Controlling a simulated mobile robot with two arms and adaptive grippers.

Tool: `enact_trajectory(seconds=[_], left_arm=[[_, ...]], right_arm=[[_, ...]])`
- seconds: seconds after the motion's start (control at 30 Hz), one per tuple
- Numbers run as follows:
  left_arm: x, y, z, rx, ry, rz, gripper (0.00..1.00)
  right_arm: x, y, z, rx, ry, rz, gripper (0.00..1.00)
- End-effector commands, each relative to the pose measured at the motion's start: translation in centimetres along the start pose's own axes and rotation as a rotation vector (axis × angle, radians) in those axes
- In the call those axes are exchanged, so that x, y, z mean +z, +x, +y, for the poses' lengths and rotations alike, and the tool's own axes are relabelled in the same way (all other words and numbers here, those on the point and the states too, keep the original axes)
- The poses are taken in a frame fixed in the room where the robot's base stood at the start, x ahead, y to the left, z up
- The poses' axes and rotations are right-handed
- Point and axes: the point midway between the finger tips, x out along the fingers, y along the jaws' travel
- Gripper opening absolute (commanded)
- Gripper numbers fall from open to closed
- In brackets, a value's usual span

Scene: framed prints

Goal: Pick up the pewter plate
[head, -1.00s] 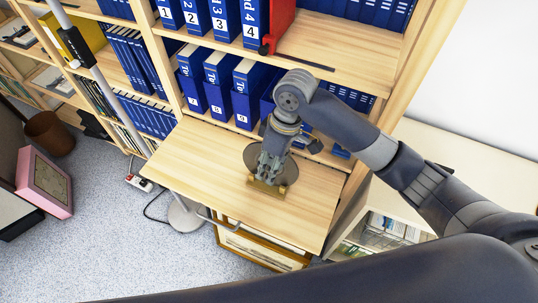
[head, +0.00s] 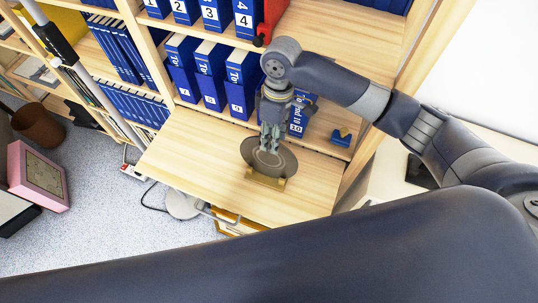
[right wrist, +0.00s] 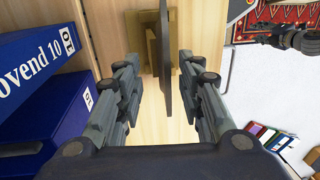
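The pewter plate (head: 286,163) is a dark grey-brown disc standing on a small brass-coloured stand (head: 265,183) on the pale wooden shelf board. In the right wrist view the plate (right wrist: 164,60) shows edge-on, with the stand (right wrist: 146,35) beside and beyond it. My right gripper (head: 269,148) is in front of the plate's upper part in the head view. In the right wrist view the right gripper (right wrist: 158,62) has its fingers apart, one on each side of the plate, with gaps visible. Its fingers hide part of the plate in the head view. My left gripper is not in view.
Blue numbered binders (head: 211,75) stand behind the board (head: 200,150), close to my right gripper. A blue tape dispenser (head: 341,138) sits at the board's right. A lamp base (head: 182,205) and pink-framed box (head: 40,175) are on the floor. The board's left part is clear.

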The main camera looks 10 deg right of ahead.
Motion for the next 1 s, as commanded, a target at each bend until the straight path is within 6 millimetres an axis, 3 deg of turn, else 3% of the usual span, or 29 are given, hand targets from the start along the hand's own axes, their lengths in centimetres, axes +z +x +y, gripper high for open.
enact_trajectory(seconds=[0.07,0.17,0.3,0.43,0.6,0.63,0.77,0.8,1.0], left_arm=[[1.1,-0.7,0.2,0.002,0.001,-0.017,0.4],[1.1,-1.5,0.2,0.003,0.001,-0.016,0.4],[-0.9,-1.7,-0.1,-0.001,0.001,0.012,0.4],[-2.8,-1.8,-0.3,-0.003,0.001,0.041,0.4],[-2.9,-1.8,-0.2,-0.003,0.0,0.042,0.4],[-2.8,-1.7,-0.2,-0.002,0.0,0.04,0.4],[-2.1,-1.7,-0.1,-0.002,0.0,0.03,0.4],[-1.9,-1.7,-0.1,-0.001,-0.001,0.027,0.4],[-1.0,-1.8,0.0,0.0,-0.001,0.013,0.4]], right_arm=[[-0.1,0.7,-0.4,-0.003,-0.001,-0.003,0.35],[-0.2,2.2,-0.8,-0.004,0.0,-0.003,0.35],[-0.3,4.2,-0.8,-0.002,0.001,-0.002,0.35],[-0.3,4.9,-0.7,0.0,-0.001,-0.001,0.35],[-0.3,5.0,-0.7,0.001,-0.001,0.0,0.35],[-0.3,5.0,-0.7,0.001,-0.001,0.0,0.33],[-0.3,5.0,-0.7,0.001,-0.001,0.0,0.03],[-0.3,5.0,-0.7,0.001,-0.001,0.0,0.0],[-0.4,4.8,-0.7,0.001,-0.001,0.002,0.0]])
